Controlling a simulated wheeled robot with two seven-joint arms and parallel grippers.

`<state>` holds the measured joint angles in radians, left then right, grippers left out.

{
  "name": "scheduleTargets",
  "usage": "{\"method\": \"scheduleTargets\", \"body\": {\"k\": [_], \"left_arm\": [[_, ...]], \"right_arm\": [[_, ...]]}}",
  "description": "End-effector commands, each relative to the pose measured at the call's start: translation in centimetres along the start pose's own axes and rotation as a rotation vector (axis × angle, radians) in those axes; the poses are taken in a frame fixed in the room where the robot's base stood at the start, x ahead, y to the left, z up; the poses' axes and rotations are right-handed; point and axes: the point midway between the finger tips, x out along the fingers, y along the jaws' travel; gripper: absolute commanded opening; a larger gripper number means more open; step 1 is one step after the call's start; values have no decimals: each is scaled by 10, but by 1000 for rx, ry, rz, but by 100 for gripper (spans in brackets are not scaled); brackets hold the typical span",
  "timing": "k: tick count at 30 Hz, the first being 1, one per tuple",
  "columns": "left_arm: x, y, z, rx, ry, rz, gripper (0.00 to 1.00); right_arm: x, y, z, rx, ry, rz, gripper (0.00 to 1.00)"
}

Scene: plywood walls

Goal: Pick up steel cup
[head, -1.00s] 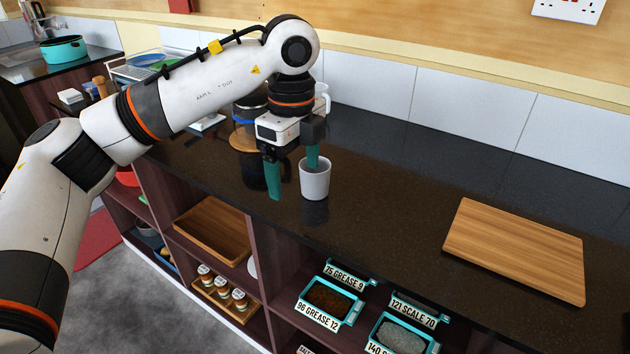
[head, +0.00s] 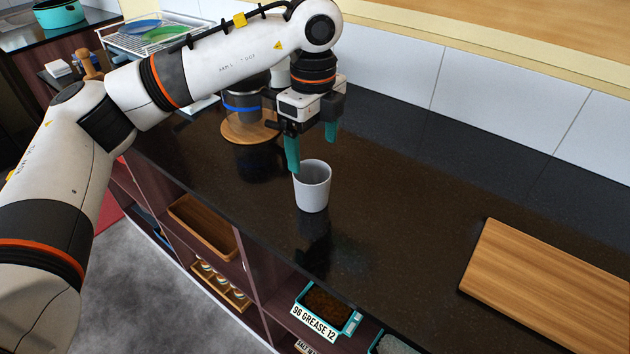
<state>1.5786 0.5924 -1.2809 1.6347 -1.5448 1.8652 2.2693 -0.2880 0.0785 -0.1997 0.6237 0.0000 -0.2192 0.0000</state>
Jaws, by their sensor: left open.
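A pale grey, plain cup (head: 312,190) stands upright on the dark countertop, with its open mouth up. It is the only thing here that fits the steel cup, though its surface looks matt. My left gripper (head: 312,155) is open, with two teal fingers pointing down just above and behind the cup. Its left finger ends beside the cup's back left rim, and its right finger hangs farther back. Nothing is between the fingers. Whether the left finger touches the rim I cannot tell. My right gripper is not in view.
A wooden board (head: 555,285) lies on the countertop (head: 400,190) at the right. A coffee maker-like thing with a round wooden base (head: 235,130) stands behind left of the gripper. A dish rack (head: 150,35) is farther back. The counter between cup and board is clear.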

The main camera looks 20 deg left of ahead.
Motion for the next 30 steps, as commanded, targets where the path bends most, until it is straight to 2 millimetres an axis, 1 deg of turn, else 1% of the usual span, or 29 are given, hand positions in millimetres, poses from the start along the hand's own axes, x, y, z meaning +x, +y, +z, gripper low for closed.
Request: {"method": "scheduleTargets", "body": {"k": [1,3,7,11,16,18,21,24,29,30], "left_arm": [[10,0,0,-1,-2,-3,85],[21,-1,0,-1,0,-2,85],[36,0,0,-1,-1,0,85],[44,0,0,-1,-1,-1,85],[67,-3,-1,-1,-1,-3,85],[78,-3,-1,-1,-1,-2,85],[88,-3,-1,-1,-1,-2,85],[92,-2,-1,0,-1,1,85],[93,-2,-1,-1,-1,1,85],[92,-2,-1,-1,-1,1,82]], "right_arm": [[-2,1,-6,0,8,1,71],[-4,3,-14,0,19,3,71],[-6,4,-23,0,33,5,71],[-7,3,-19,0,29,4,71],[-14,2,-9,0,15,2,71],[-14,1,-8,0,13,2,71],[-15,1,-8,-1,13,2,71],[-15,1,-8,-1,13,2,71],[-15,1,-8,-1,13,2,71],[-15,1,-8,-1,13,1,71]]}}
